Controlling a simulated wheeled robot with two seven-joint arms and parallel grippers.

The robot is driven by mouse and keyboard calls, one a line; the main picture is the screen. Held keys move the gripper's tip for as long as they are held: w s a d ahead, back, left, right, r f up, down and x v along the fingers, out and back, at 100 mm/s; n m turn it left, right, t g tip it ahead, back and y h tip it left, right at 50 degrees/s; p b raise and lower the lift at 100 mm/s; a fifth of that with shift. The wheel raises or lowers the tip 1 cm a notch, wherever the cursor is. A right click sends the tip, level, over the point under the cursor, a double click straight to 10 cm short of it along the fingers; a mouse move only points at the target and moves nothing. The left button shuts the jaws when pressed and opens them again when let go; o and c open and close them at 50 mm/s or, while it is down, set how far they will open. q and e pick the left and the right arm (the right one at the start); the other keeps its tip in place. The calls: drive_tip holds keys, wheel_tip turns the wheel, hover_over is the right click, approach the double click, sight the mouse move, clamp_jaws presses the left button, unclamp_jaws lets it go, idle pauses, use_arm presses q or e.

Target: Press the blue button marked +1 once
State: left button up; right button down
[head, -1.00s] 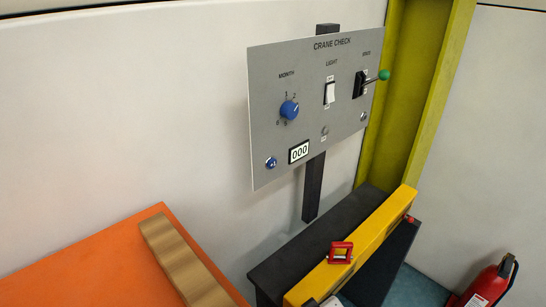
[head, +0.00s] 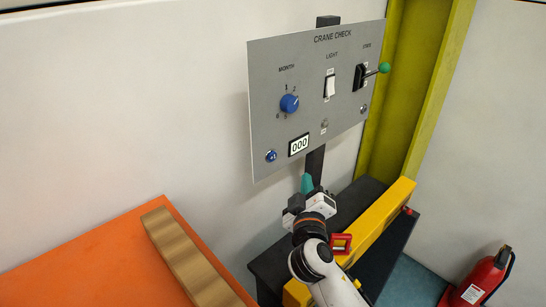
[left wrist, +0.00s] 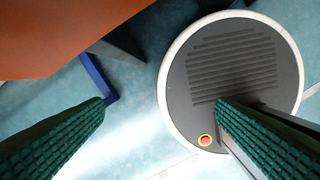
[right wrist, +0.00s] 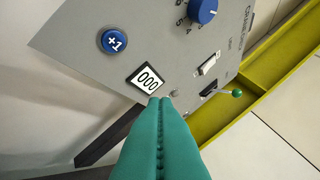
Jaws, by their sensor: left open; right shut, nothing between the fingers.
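The blue button marked +1 (head: 271,156) sits at the lower left of the grey CRANE CHECK panel (head: 262,100). In the right wrist view the button (right wrist: 114,41) shows its +1 clearly, up and left of the fingertips. The counter (head: 299,145) beside it reads 000. My right gripper (head: 307,180) is below the panel's lower edge, right of the button and apart from it. Its green fingers (right wrist: 160,101) are shut with nothing between them. My left gripper (left wrist: 160,103) is open and empty above the floor, out of the head view.
The panel also carries a blue MONTH knob (head: 289,103), a white LIGHT switch (head: 330,87) and a green-tipped lever (head: 384,68). A yellow beam (head: 385,215) lies below right. An orange surface (head: 105,255) with a wooden block (head: 180,255) is at lower left.

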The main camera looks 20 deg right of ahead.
drive_tip(key=b, duration=0.1)
approach(277, 155)
drive_tip(key=w+d, duration=0.3)
drive_tip(key=shift+w+r, duration=0.15)
drive_tip(key=shift+w, duration=0.5)
drive_tip(key=shift+w+b, duration=0.15)
drive_tip(key=shift+b, duration=0.25)
idle(1.3)
drive_tip(key=shift+w+a, duration=0.1)
drive_tip(key=shift+w, duration=0.15)
drive_tip(key=shift+w+a+b, duration=0.1)
drive_tip(key=shift+w+b, duration=0.2)
drive_tip(key=shift+w, duration=0.05)
idle(0.7)
drive_tip(key=shift+s, duration=0.1)
drive_tip(key=shift+s+d, duration=0.25)
drive_tip(key=shift+s, duration=0.45)
